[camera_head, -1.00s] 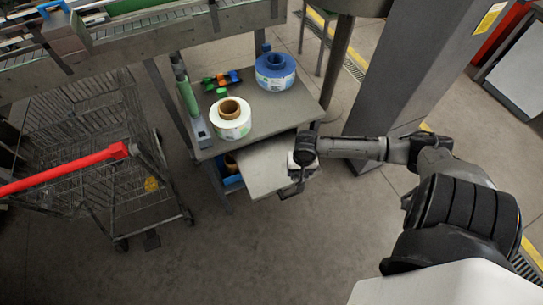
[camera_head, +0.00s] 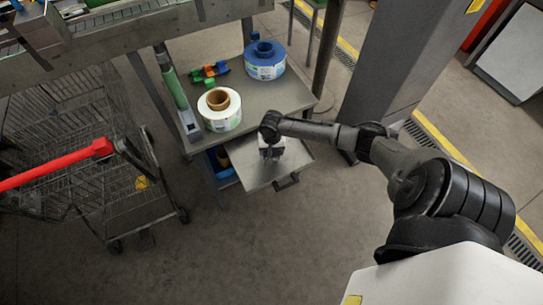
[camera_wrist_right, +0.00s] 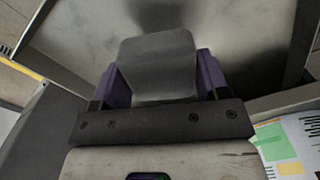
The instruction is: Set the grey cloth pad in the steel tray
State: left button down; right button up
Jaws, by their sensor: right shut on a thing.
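The steel tray (camera_head: 250,178) is pulled out like a drawer below the bench top, with a dark handle on its front edge. My right gripper (camera_head: 271,157) is above the tray, seen from above. In the right wrist view its purple-lined fingers (camera_wrist_right: 157,80) are shut on the grey cloth pad (camera_wrist_right: 158,62). The pad is held over the bare tray floor (camera_wrist_right: 235,35); a dark shadow lies beyond it. I cannot tell whether the pad touches the tray. In the head view the gripper hides the pad. My left gripper is not in view.
On the bench top (camera_head: 270,100) stand a white reel (camera_head: 228,112), a blue reel (camera_head: 265,68) and small coloured pieces (camera_head: 209,73). A blue bin (camera_head: 222,170) sits beneath. A wire cart (camera_head: 85,180) stands at left. A grey column (camera_head: 400,75) rises behind my right arm.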

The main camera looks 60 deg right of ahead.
jog(key=shift+f+b, duration=0.55)
jog(key=shift+f, duration=1.4)
jog(key=o, duration=0.8)
jog(key=shift+r, duration=0.1)
